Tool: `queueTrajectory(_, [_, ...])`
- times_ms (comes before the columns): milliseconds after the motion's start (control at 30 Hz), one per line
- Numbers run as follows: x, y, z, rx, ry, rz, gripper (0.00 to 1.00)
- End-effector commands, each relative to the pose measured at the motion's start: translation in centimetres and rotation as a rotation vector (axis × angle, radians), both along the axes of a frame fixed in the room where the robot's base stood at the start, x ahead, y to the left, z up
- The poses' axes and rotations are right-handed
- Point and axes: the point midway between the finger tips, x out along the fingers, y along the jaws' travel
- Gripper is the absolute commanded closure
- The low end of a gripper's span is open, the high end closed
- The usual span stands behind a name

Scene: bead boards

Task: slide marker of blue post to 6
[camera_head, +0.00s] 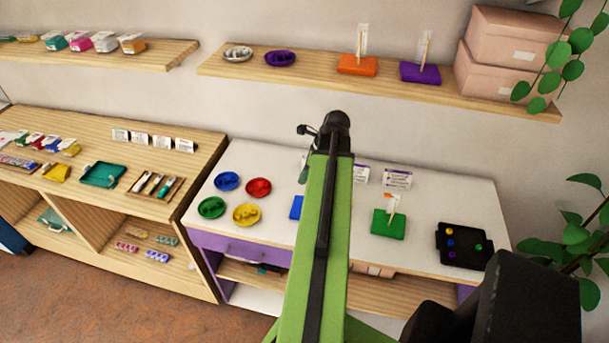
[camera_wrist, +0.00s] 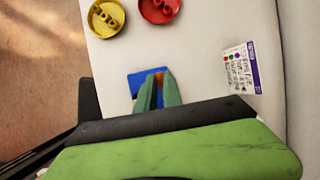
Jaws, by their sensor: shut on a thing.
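The blue post's base (camera_head: 296,207) shows on the white table in the head view, mostly hidden behind my green arm. In the wrist view the blue base (camera_wrist: 140,82) lies just beyond my gripper (camera_wrist: 157,80). The fingertips are close together over the base, with a small orange piece, likely the marker (camera_wrist: 159,77), between them. The post itself and its scale numbers are hidden by the fingers, so I cannot read the marker's height.
Yellow (camera_head: 246,215), red (camera_head: 258,187), blue (camera_head: 227,181) and green dishes (camera_head: 211,208) stand left of the post. A green post base (camera_head: 388,223) and a black bead tray (camera_head: 462,246) stand to the right. A printed card (camera_wrist: 239,68) lies right of the blue base.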

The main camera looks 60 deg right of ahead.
Motion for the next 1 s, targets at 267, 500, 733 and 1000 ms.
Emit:
queueTrajectory(267, [0.0, 0.0, -1.1, -0.001, 0.0, 0.0, 1.0])
queueTrajectory(500, [0.0, 0.0, -1.9, -0.001, 0.0, 0.0, 1.0])
queueTrajectory(733, [0.0, 0.0, -2.7, -0.001, 0.001, 0.0, 1.0])
queueTrajectory(1000, [0.0, 0.0, -2.8, -0.001, 0.001, 0.0, 1.0])
